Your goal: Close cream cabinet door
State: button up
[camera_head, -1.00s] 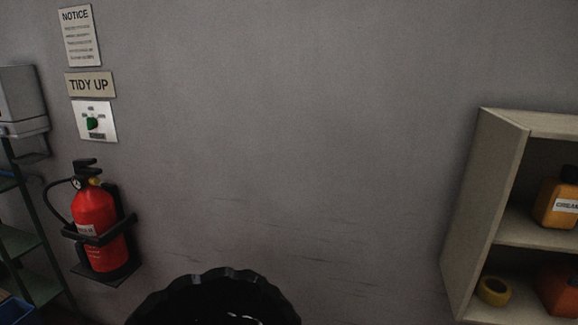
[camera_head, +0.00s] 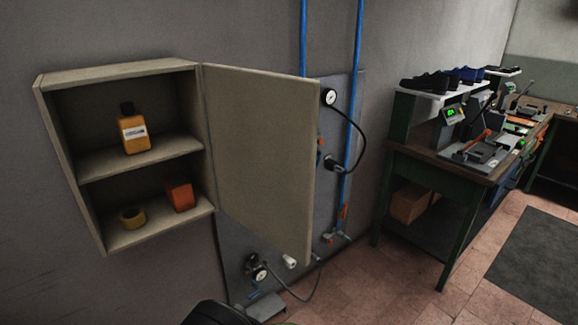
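The cream cabinet (camera_head: 120,73) hangs on the grey wall at the left of the head view. Its door (camera_head: 262,150) is hinged on the cabinet's right side and stands wide open, swung out to the right. Inside, a yellow-orange bottle (camera_head: 134,132) stands on the upper shelf. An orange box (camera_head: 179,194) and a yellow tape roll (camera_head: 132,217) are on the lower level.
Blue pipes (camera_head: 356,100), gauges (camera_head: 329,97) and hoses are on a wall panel behind and right of the door. A workbench (camera_head: 440,165) with machines stands further right. A black rounded object (camera_head: 217,314) shows at the bottom edge. The tiled floor (camera_head: 400,285) is open at the lower right.

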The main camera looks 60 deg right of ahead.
aim_at(263, 125)
jog(key=k+l+u, duration=0.1)
jog(key=l, duration=0.35)
jog(key=k+l+u, duration=0.1)
jog(key=l, duration=0.35)
jog(key=k+l+u, duration=0.1)
jog(key=l, duration=0.35)
jog(key=k+l+u, duration=0.1)
jog(key=l, duration=0.3)
jog(key=k+l+u, duration=0.1)
jog(key=l, duration=0.3)
jog(key=k+l+u, duration=0.15)
jog(key=l, duration=0.5)
jog(key=k+u, duration=0.15)
jog(key=u, duration=0.35)
jog(key=k+u, duration=0.15)
jog(key=u, duration=0.3)
jog(key=k+j+u, duration=0.1)
jog(key=u, duration=0.4)
